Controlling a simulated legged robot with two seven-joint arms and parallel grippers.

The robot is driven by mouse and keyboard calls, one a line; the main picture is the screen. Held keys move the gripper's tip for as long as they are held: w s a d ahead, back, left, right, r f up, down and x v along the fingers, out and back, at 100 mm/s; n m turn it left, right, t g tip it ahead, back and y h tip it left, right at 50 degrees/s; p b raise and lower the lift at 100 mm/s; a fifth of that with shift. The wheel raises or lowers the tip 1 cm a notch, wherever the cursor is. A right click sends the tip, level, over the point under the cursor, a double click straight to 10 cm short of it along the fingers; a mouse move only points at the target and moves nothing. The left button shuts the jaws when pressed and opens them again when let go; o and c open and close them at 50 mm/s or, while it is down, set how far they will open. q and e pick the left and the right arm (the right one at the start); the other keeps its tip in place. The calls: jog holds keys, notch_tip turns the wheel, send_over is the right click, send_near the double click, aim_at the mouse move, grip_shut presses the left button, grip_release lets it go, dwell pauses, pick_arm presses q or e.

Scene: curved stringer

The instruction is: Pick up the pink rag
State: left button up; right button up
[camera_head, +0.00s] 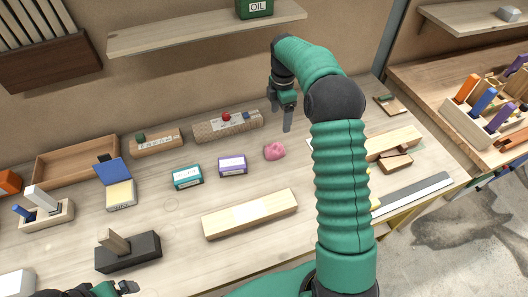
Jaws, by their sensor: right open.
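The pink rag (274,151) is a small crumpled lump on the wooden workbench (180,220), near its middle. My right gripper (286,112) points down above the bench, just behind and slightly to the right of the rag. It is open and appears apart from the rag, with nothing seen between its fingers. My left gripper (126,287) shows only partly at the bottom left edge, far from the rag; its jaws are not clear.
A purple-labelled box (232,165) and a teal box (187,177) stand left of the rag. A wooden block (250,214) lies in front. A long wooden holder (229,127) stands behind. My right arm covers the bench to the right.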

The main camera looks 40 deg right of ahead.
send_over(275, 146)
jog(key=f, duration=0.8)
jog(key=shift+d, duration=0.2)
notch_tip(275, 146, down, 8)
jog(key=shift+a+r+p, duration=0.1)
jog(key=shift+r+p, duration=0.05)
jog(key=shift+p, duration=0.85)
jog(key=shift+w+a+f, duration=0.15)
jog(key=shift+f, duration=0.15)
jog(key=shift+r, duration=0.1)
jog(key=shift+c, duration=0.9)
jog(key=c, duration=1.3)
pick_arm(q)
jog(key=shift+w+a+r, duration=0.1)
jog(key=shift+a+r, duration=0.2)
jog(key=shift+r, duration=0.6)
pick_arm(e)
jog(key=shift+o, duration=0.2)
